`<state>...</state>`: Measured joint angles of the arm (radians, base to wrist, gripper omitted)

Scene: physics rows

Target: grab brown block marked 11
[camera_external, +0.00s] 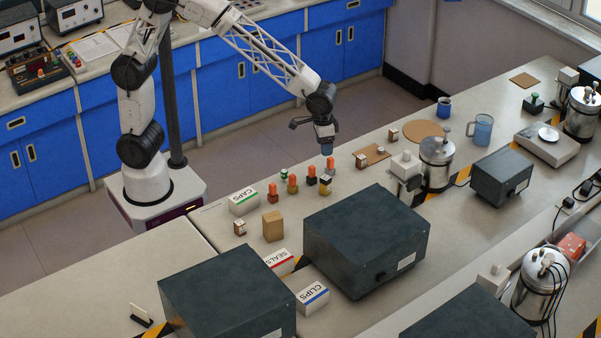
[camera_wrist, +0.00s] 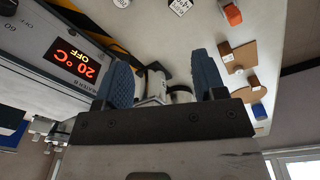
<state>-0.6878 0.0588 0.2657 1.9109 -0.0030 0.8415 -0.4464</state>
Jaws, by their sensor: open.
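My gripper (camera_external: 327,150) hangs over the bench, just above a row of small blocks with orange tops. In the wrist view its two blue fingers (camera_wrist: 163,78) stand apart with no block held between them. I cannot read an 11 on any block. A plain tan-brown block (camera_external: 273,226) stands on the bench to the lower left of my gripper. Smaller brown-and-white blocks stand to the left (camera_external: 240,228) and to the right, one (camera_external: 361,161) by a brown mat and another (camera_external: 393,135) farther back. The wrist view shows an orange-brown block (camera_wrist: 253,84) right of the fingers.
Orange-topped blocks (camera_external: 292,184) stand in a row below my gripper. A CAPS box (camera_external: 243,201) is to their left. A large dark box (camera_external: 365,240) stands in front.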

